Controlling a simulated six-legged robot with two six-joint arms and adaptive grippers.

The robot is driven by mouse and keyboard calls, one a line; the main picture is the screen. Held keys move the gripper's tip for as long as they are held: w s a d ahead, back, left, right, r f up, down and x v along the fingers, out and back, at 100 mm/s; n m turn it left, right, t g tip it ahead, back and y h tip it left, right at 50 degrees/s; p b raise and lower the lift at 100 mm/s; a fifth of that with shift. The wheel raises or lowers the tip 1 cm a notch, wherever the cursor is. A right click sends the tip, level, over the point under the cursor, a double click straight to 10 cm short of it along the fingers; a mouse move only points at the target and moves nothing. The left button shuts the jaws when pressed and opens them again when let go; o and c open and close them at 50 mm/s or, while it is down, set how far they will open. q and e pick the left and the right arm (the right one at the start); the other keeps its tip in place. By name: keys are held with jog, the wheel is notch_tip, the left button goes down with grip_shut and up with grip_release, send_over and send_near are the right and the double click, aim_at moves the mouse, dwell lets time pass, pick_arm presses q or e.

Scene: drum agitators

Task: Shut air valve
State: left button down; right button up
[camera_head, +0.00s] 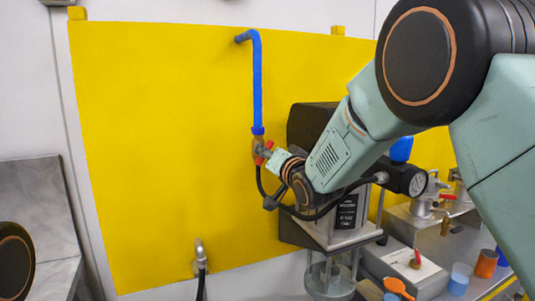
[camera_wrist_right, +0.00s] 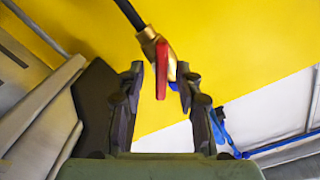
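The air valve (camera_head: 257,147) is a brass body with a red handle at the lower end of a blue pipe (camera_head: 257,85) on the yellow panel. A black hose runs down from it. My right gripper (camera_head: 266,156) is at the valve, its fingers partly hidden in the head view. In the right wrist view, my right gripper (camera_wrist_right: 160,76) is open, with a dark finger on each side of the red handle (camera_wrist_right: 161,68). Gaps show between handle and fingers, more clearly on the left; contact on the right is unclear. The left gripper is out of view.
A drum agitator motor (camera_head: 312,124) stands right behind my right wrist. A pressure gauge (camera_head: 417,184), red-handled valves and several cups (camera_head: 460,277) are at the lower right. A pipe fitting (camera_head: 200,252) sticks out low on the yellow panel (camera_head: 150,150).

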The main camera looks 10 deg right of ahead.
jog(key=shift+w, duration=0.2)
jog(key=shift+s+a, duration=0.1)
jog(key=shift+a, duration=0.05)
jog(key=shift+c, duration=0.3)
grip_shut()
